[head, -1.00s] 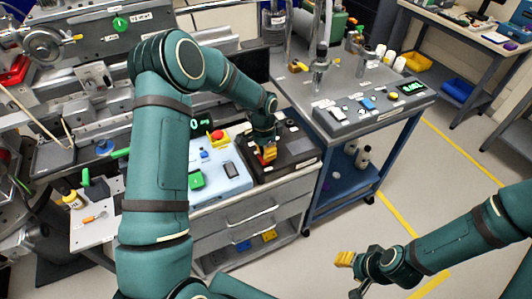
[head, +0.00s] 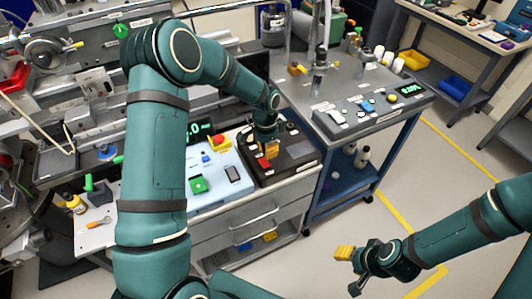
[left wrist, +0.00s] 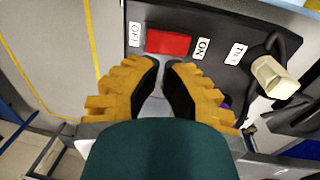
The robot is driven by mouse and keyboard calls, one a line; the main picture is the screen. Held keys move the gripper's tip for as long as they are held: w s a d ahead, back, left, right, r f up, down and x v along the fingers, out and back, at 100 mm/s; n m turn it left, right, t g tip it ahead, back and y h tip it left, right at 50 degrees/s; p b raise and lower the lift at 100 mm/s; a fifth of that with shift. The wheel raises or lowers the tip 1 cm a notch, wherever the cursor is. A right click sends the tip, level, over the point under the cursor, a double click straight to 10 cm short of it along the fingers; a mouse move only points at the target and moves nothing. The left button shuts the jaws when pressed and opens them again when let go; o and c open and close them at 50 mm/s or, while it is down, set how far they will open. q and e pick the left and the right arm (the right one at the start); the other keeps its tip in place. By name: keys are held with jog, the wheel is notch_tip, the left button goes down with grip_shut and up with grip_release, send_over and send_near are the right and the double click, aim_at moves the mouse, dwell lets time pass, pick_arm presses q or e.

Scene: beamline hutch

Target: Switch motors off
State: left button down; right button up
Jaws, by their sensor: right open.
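A dark control box (head: 296,158) sits on the right part of the drawer cart's top. In the left wrist view the box's panel (left wrist: 215,25) carries a red rocker switch (left wrist: 168,42) between an OFF label (left wrist: 134,34) and an ON label (left wrist: 202,48). In the head view the red switch (head: 263,165) shows just by my left fingertips. My left gripper (head: 271,152) points down over the box, its yellow fingers (left wrist: 160,64) close together, nothing seen between them. Whether they touch the switch I cannot tell. My right gripper (head: 350,270) is open and empty above the floor.
A pale blue box (head: 222,178) with green and red buttons stands left of the dark box. A grey cart (head: 400,110) with a lit display stands to the right. Floor in front is clear.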

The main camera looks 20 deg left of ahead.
pick_arm(q)
notch_tip(320, 180, up, 10)
jog(key=w+a, duration=0.1)
jog(key=shift+w+a, duration=0.15)
jog(key=shift+a, duration=0.1)
pick_arm(e)
jog(key=shift+w+r, duration=0.2)
jog(key=shift+r, duration=0.3)
